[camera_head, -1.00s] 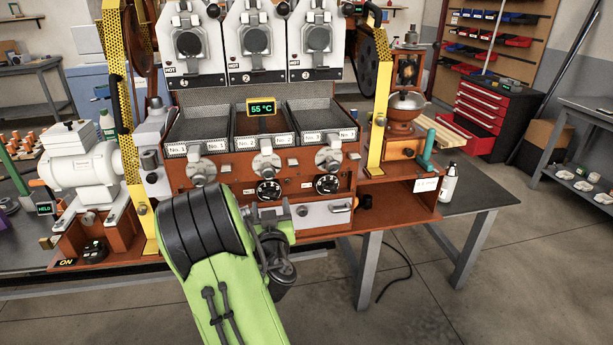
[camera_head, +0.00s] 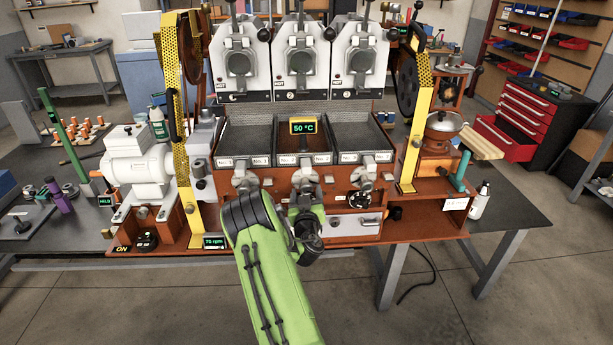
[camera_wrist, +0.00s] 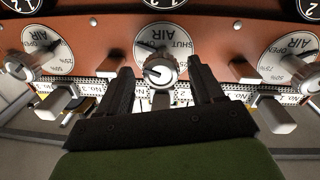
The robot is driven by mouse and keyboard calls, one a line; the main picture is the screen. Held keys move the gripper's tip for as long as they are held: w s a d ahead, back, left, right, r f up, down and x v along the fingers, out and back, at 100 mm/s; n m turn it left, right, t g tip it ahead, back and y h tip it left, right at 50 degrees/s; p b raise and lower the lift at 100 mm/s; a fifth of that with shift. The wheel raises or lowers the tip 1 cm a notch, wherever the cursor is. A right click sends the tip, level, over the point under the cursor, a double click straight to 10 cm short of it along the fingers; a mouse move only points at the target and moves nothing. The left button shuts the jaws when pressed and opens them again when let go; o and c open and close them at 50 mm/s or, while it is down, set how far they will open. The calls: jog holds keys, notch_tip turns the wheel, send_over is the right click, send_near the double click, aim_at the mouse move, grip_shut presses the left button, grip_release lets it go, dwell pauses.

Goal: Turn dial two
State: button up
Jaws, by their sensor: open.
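The roaster's middle white AIR dial (camera_wrist: 150,42), with a silver knob, is in the wrist view. My gripper (camera_wrist: 160,75) is open, with its dark fingers on either side of that knob. I cannot tell whether they touch it. Similar AIR dials are at the left (camera_wrist: 45,50) and right (camera_wrist: 290,50). Black numbered dials are cut off at the top edge, one at the left (camera_wrist: 18,6). In the head view, the middle silver knob (camera_head: 305,173) shows below the No. 2 tray. A black dial (camera_head: 357,200) shows to the right; my arm hides the panel's lower left.
A 50 °C display (camera_head: 304,127) stands above the middle tray. Yellow perforated guards (camera_head: 180,150) flank the roaster. A white motor (camera_head: 139,165) is at the left, a grinder (camera_head: 440,140) at the right. The table's right end (camera_head: 515,205) is mostly clear.

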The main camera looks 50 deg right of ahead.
aim_at(306, 192)
jog(key=shift+p+x, duration=0.45)
jog(key=shift+x, duration=1.15)
jog(key=shift+a, duration=0.1)
jog(key=c, duration=1)
jog(key=shift+f+m+b, duration=0.15)
jog(key=shift+m+b, duration=0.35)
jog(key=shift+b, duration=0.45)
jog(key=shift+m+b, duration=0.3)
jog(key=shift+b, duration=0.05)
jog(key=shift+c, duration=0.2)
jog(key=o, duration=1)
